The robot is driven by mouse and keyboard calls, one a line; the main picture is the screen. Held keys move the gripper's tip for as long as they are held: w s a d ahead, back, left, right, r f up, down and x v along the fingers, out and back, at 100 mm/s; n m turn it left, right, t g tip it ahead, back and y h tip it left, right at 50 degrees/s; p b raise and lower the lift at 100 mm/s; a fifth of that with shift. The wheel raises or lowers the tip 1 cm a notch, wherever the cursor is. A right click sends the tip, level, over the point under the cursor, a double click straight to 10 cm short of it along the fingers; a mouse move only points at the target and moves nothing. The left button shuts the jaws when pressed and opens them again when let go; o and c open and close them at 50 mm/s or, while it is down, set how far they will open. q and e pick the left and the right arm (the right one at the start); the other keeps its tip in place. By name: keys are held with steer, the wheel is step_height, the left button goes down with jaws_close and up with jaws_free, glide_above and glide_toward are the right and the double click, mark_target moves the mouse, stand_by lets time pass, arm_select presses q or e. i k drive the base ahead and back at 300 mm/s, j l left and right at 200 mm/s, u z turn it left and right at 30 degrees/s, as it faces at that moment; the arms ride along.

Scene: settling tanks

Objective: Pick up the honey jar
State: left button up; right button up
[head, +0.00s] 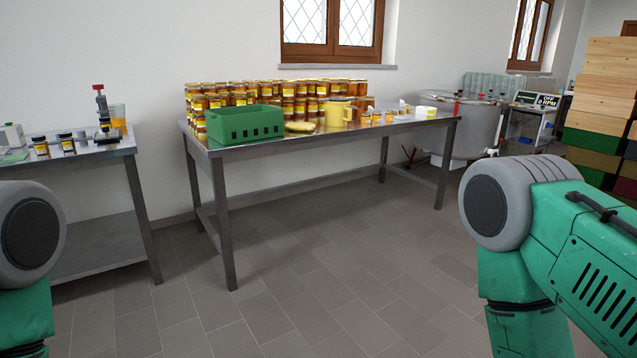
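Many honey jars (300,88) with yellow labels stand in stacked rows at the back of a long steel table (300,142). A few smaller jars (377,118) stand at the table's front right, beside a yellow jug (338,113). More jars (66,142) with dark lids stand on the left table. I cannot tell which jar the task means. All the jars are well beyond my arms. My arms show at the lower left and lower right, but neither gripper is in the frame.
A green crate (246,124) and a yellowish flat item (300,127) are on the long table. The steel side table (90,150) stands left. A metal tank (466,125) and stacked wooden boxes (606,85) are at right. The tiled floor (300,270) in front is clear.

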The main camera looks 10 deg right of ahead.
mark_target(389, 114)
steer(key=i+l+z, duration=0.35)
steer(key=i, duration=0.2)
steer(key=i+l+z, duration=0.35)
steer(key=i, duration=0.25)
steer(key=i+z, duration=0.35)
steer(key=i, duration=0.2)
steer(key=i+l+u, duration=0.1)
steer(key=i+u, duration=0.2)
steer(key=i, duration=0.25)
steer(key=i+l+u, duration=0.3)
steer(key=i, duration=0.2)
steer(key=i+l+u, duration=0.3)
steer(key=i, duration=0.25)
steer(key=i+l+u, duration=0.3)
steer(key=i+l, duration=0.05)
steer(key=i, duration=0.1)
